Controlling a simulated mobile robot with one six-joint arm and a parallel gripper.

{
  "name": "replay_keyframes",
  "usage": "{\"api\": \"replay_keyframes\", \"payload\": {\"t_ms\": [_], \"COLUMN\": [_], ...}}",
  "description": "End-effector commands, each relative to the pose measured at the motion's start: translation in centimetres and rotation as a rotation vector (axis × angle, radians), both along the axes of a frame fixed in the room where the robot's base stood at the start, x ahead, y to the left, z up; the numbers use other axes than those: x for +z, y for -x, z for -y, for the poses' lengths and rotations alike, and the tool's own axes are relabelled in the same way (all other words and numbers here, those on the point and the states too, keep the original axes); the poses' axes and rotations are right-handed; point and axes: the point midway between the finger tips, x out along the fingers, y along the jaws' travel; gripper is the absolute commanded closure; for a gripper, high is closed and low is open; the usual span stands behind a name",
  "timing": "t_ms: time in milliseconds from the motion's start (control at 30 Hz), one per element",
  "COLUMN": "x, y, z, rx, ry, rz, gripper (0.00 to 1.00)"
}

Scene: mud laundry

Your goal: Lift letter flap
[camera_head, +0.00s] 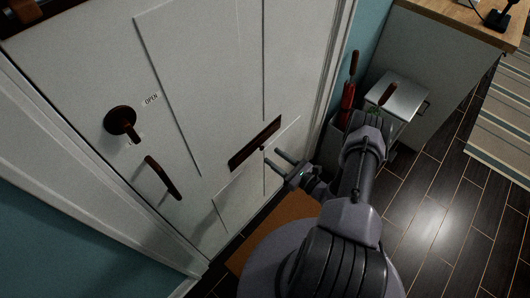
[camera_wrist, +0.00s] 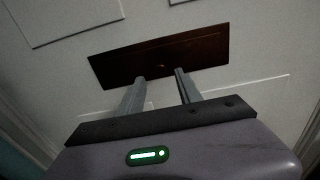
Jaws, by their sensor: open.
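The letter flap (camera_head: 255,143) is a dark brown rectangular plate set in the white panelled door (camera_head: 225,60). In the wrist view the flap (camera_wrist: 205,52) spans the upper middle and looks closed, with a small knob-like spot near its centre. My gripper (camera_head: 271,157) is in front of the flap's lower right part in the head view. In the wrist view its two fingers (camera_wrist: 160,75) are apart, with nothing between them, and their tips overlap the flap's lower edge. I cannot tell whether they touch it.
A dark round knob (camera_head: 121,121) with an "OPEN" label and a pull handle (camera_head: 163,177) are on the door. An orange-brown mat (camera_head: 285,211) lies at its foot. A white bin-like box (camera_head: 399,97) stands right of the door.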

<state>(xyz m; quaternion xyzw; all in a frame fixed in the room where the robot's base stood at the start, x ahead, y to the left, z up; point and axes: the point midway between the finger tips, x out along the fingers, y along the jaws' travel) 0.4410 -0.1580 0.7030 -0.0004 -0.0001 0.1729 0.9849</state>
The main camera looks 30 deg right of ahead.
Motion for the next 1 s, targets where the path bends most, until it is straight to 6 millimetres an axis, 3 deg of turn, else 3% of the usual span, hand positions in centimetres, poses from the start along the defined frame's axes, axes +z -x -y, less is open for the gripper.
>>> {"api": "replay_keyframes", "payload": {"t_ms": [100,233,600,633,833,1000], "x": [-0.2,-0.1,0.0,0.0,0.0,0.0], "y": [-2.6,-4.2,-4.9,-4.9,-4.9,-4.9], "z": [-1.1,-1.5,-1.8,-1.8,-1.8,-1.8], "rx": [0.004,0.002,0.0,0.0,0.001,0.001], "ry": [0.001,0.0,-0.001,-0.001,-0.001,-0.001], "rz": [0.001,0.0,0.0,0.0,0.0,-0.001], "gripper": [0.59,0.59,0.59,0.6,1.0,1.0]}}
